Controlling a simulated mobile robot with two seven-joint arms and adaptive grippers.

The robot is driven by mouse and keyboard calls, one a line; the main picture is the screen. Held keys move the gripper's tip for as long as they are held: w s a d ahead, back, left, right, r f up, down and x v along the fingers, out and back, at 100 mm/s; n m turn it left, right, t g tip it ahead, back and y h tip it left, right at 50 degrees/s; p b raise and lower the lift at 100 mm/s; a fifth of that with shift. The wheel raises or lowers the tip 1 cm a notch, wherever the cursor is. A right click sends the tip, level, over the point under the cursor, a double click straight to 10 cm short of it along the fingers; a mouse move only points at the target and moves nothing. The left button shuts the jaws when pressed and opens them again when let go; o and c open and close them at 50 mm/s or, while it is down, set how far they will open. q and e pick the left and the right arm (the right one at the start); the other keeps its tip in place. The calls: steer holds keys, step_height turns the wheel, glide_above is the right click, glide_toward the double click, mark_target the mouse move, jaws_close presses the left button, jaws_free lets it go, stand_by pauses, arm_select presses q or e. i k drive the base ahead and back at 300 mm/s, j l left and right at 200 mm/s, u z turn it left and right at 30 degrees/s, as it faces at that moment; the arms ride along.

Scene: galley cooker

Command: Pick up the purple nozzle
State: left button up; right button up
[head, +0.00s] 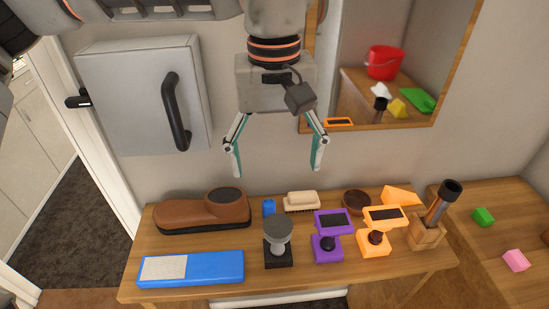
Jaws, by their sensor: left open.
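The purple nozzle (333,222) stands on the wooden table, right of the middle. It has a tilted purple head with a dark rectangular face, above a purple base (327,254) with a dark round part between them. My left gripper (277,171) hangs from the top of the view with its two fingers spread wide. It is open and empty, above and a little left of the purple nozzle, apart from it. My right gripper is not in view.
A grey round-topped piece (278,231) stands left of the nozzle, and a similar orange piece (384,217) close on its right. Behind are a brush (301,201) and a brown bowl (356,201). A wall cabinet (135,100) with a black handle is at left.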

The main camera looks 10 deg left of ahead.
mark_target(331, 224)
steer(key=k, duration=1)
